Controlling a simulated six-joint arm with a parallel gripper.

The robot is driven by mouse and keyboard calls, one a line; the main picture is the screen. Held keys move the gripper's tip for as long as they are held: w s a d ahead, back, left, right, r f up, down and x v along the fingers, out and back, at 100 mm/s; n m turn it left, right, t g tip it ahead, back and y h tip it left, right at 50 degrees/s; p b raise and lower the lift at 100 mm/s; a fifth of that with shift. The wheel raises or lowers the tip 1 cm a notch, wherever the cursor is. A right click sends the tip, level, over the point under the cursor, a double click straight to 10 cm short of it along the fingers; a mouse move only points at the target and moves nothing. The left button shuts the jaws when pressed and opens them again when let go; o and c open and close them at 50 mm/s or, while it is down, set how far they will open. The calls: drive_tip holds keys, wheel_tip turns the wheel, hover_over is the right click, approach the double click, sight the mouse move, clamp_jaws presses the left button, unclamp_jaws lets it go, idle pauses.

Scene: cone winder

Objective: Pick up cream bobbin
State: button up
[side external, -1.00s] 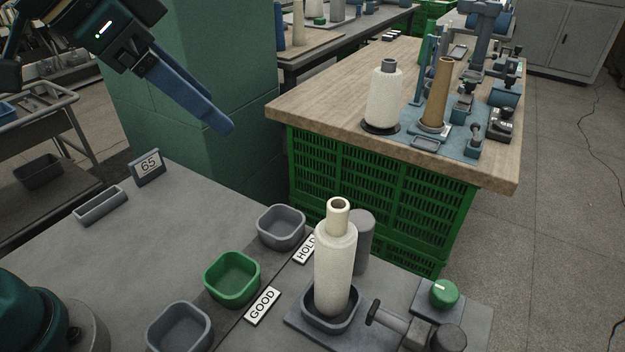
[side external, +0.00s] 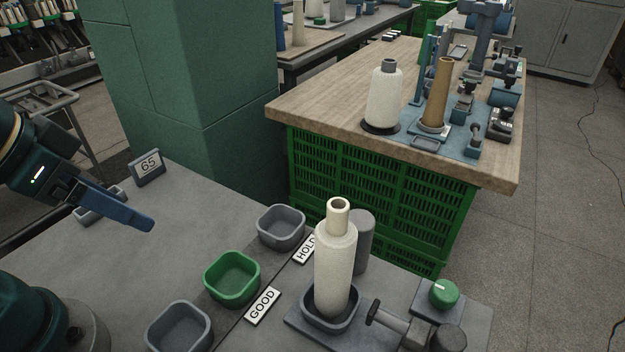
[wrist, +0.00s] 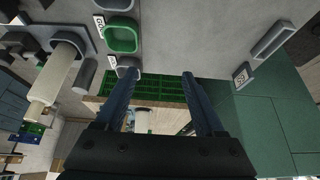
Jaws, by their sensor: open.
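The cream bobbin (side external: 336,262) stands upright in a dark square holder (side external: 347,324) at the right of the grey table. It has a narrower cream tube top with a dark hole. In the wrist view the cream bobbin (wrist: 58,78) shows at the left, well to one side of the fingers. My gripper (side external: 146,224) hangs over the left part of the table, far from the bobbin, with its blue fingers pointing right and down. In the wrist view my gripper (wrist: 160,78) has its two blue fingers spread apart with nothing between them.
A green tray (side external: 232,278) and grey trays (side external: 281,227) (side external: 180,329) lie between my gripper and the bobbin. A grey cylinder (side external: 362,240) stands close behind the bobbin. A green-knobbed box (side external: 438,299) and a clamp-like fixture sit to its right. The table's left-middle is clear.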

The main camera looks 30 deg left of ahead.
drive_tip(key=o, duration=0.3)
drive_tip(key=shift+o, duration=0.2)
wheel_tip(320, 180, up, 8)
drive_tip(key=m+g+h, duration=0.2)
drive_tip(key=m+g, duration=0.1)
drive_tip(key=m, duration=0.6)
approach(332, 205)
drive_tip(key=x, duration=0.3)
drive_tip(key=w+x, duration=0.1)
drive_tip(key=x, duration=0.1)
drive_tip(key=shift+w+d+f, duration=0.1)
drive_tip(key=shift+d+f, duration=0.05)
drive_tip(key=shift+d, duration=0.35)
drive_tip(key=shift+f, duration=2.4)
drive_tip(key=shift+x, duration=2.65)
